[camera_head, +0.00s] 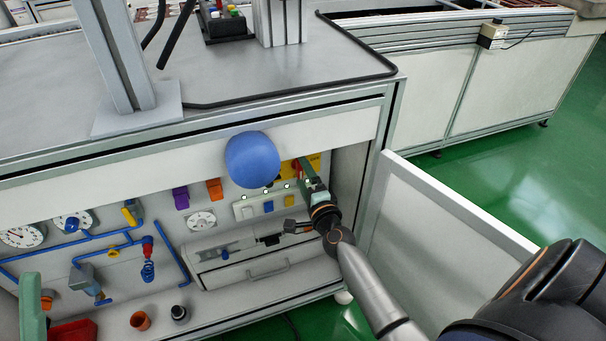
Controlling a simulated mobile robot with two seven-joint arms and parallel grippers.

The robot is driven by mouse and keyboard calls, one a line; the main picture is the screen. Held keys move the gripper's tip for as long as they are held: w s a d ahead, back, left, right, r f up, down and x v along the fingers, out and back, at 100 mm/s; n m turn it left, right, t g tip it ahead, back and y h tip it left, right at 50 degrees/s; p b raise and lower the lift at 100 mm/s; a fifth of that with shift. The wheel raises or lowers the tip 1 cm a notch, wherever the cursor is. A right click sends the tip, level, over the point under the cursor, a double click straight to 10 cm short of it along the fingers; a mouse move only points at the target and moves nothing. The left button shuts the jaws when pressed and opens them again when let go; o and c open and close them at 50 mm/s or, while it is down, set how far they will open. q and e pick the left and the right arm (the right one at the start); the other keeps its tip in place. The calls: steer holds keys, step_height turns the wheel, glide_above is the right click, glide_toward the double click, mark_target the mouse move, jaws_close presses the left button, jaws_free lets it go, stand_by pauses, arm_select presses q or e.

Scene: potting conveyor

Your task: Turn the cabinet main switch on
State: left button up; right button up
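The cabinet (383,135) stands open below the worktop. A yellow plate (315,158), which looks like the main switch's backing, is on its back panel at the upper right. The blue dome and my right gripper hide much of it, so the switch handle and its position cannot be made out. My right gripper (303,166) reaches into the opening, its green fingers overlapping the plate; contact and finger gap cannot be told. A green part, apparently of my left gripper (31,305), shows at the lower left edge; its fingertips are unclear.
A blue dome (252,160) sits in front of the panel, left of my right gripper. Gauges (22,235), blue pipes (100,235) and coloured switches (268,207) fill the panel. An open white door (430,215) stands on the right. Small cups (140,321) stand on the cabinet floor.

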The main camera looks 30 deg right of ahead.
steer(key=p+v, duration=0.1)
steer(key=v, duration=1.1)
steer(key=shift+s, duration=0.3)
steer(key=shift+f, duration=0.1)
